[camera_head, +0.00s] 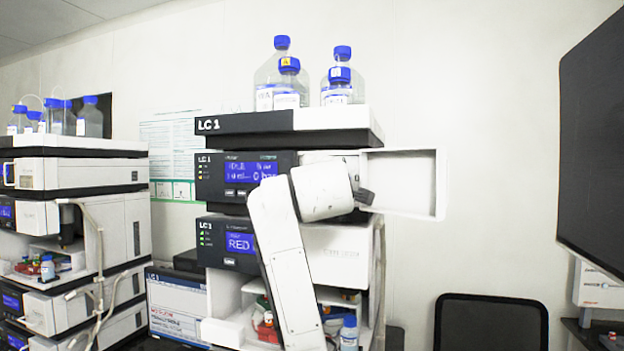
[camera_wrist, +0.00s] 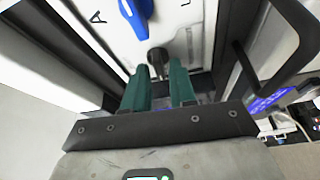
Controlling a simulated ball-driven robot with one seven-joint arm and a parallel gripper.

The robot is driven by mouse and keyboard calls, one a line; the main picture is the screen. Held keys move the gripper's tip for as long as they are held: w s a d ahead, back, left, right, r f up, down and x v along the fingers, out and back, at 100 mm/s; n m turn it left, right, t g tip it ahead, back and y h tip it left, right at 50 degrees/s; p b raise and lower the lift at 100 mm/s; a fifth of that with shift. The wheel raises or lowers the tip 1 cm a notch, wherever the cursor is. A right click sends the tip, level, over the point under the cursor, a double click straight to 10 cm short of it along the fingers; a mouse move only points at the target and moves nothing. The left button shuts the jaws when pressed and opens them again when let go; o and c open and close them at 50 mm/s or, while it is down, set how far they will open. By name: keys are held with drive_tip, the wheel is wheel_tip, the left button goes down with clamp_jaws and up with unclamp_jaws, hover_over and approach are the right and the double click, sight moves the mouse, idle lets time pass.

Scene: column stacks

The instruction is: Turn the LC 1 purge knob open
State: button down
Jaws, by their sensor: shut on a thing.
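The LC 1 stack (camera_head: 340,118) stands in the middle of the head view, with its label on the top tray. In the wrist view, a dark round purge knob (camera_wrist: 157,56) sticks out from a white panel. My gripper (camera_wrist: 163,76) has green fingers, one on each side of the knob, and is shut on it. A blue lever (camera_wrist: 137,18) sits just above the knob, beside a letter A. In the head view my white arm crosses the front of the stack and hides the knob; only a dark bit of my gripper (camera_head: 365,196) shows.
An opened white door (camera_head: 437,184) stands out to the right of the stack. Blue-capped bottles (camera_head: 288,85) stand on top. Another instrument stack (camera_head: 120,175) is at left, a dark monitor (camera_head: 595,150) at right. A dark handle (camera_wrist: 300,45) lies right of my gripper in the wrist view.

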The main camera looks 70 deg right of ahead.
drive_tip(key=shift+w, duration=0.1)
drive_tip(key=c, duration=1.2)
unclamp_jaws()
drive_tip(key=b+v, duration=0.3)
drive_tip(key=v, duration=0.8)
drive_tip(key=shift+w+d+f, duration=0.1)
